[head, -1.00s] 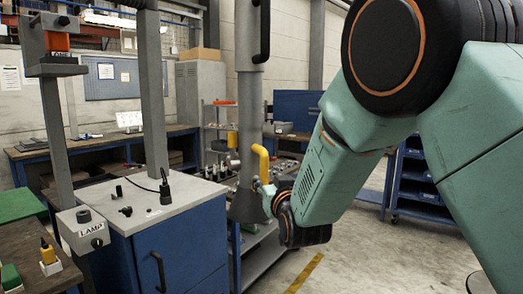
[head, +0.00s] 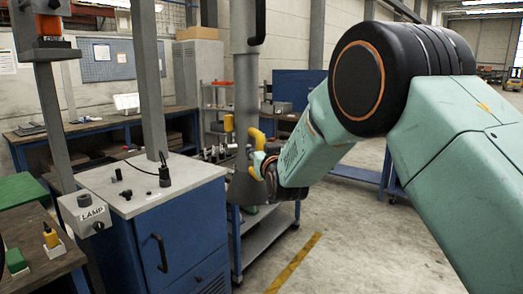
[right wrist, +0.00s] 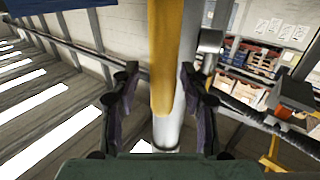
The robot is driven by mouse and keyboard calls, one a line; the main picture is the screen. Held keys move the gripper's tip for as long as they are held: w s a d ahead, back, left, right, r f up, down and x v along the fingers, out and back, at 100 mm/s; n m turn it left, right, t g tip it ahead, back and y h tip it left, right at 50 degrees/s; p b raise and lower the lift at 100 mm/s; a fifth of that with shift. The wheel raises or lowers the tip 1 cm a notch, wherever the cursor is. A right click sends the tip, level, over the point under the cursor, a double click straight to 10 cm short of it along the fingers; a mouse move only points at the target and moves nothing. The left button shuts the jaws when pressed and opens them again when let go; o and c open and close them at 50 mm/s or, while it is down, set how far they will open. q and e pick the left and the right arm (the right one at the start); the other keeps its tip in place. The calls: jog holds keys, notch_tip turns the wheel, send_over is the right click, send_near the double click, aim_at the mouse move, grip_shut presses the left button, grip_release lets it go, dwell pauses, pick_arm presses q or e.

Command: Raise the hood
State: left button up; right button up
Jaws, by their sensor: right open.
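The hood (head: 243,192) is a grey flared cone at the lower end of a grey vertical tube (head: 246,95), above a low cart. A yellow handle (head: 256,136) sticks out at its right side. My right gripper (head: 262,166) is at the handle's lower part, with its fingers small and partly hidden by the wrist. In the right wrist view the yellow handle (right wrist: 164,60) runs between the two spread fingers of my right gripper (right wrist: 160,105), with gaps on both sides. My left gripper is not in view.
A blue cabinet (head: 180,245) with a light top stands left of the hood, carrying a grey post. A lamp switch box (head: 84,212) is farther left. A cart (head: 265,240) stands below the hood. The floor at right is clear.

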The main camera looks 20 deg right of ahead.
jog(key=shift+a, duration=0.25)
jog(key=shift+c, duration=0.3)
jog(key=shift+s+d+r, duration=0.1)
jog(key=shift+s+d, duration=0.05)
jog(key=shift+d, duration=0.1)
jog(key=c, duration=0.5)
jog(key=shift+a, duration=0.2)
grip_shut()
jog(key=shift+d, duration=0.1)
